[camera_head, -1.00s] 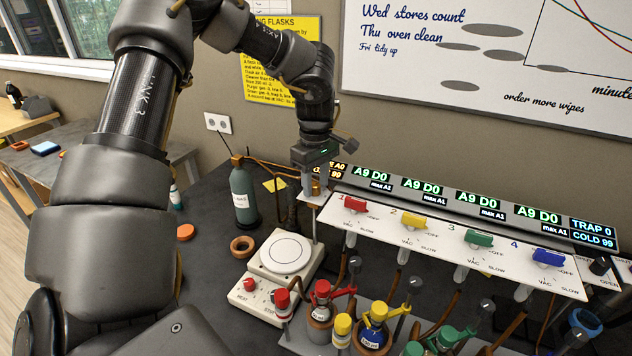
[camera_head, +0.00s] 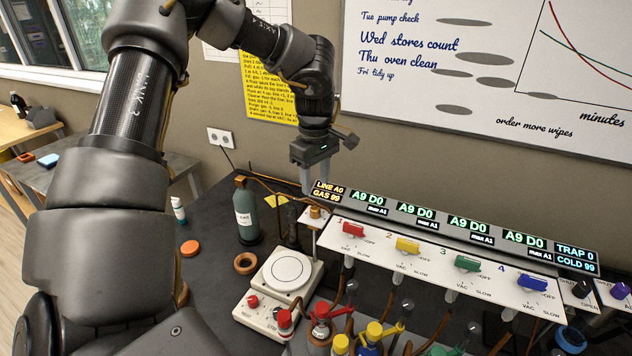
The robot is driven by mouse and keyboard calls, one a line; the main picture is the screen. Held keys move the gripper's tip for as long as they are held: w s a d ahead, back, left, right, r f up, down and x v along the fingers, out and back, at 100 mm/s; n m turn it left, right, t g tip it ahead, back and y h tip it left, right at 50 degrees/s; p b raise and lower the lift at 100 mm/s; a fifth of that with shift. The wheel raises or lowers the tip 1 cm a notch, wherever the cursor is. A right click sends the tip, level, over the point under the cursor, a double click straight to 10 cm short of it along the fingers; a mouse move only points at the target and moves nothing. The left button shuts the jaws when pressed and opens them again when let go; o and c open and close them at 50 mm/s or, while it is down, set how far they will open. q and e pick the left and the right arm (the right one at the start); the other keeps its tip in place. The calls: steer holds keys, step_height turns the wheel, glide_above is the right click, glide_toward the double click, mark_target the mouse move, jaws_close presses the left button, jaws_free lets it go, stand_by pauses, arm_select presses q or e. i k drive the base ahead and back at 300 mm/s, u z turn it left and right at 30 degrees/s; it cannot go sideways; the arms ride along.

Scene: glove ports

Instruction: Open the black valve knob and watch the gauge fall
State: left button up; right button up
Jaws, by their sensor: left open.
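The black valve knob (camera_head: 582,289) sits at the right end of the white valve panel, beside a "SHUT" marking. The gauge readouts run along the top of the panel: the "LINE A0 / GAS 99" display (camera_head: 329,191) at the left, several "A9 D0" displays, and the "TRAP 0 / COLD 99" display (camera_head: 576,258) at the right. My left gripper (camera_head: 320,183) points down, open and empty. It is above the panel's left end, near a small brass knob (camera_head: 316,212) and far left of the black knob. My right gripper is not in view.
Red (camera_head: 353,229), yellow (camera_head: 407,245), green (camera_head: 468,263) and blue (camera_head: 532,282) valve handles line the panel; a purple knob (camera_head: 620,290) is at far right. A hotplate (camera_head: 289,271), a green bottle (camera_head: 245,209) and capped flasks stand in front and left. A whiteboard (camera_head: 480,60) hangs behind.

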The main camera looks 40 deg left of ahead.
mark_target(582, 290)
steer(key=k, duration=1)
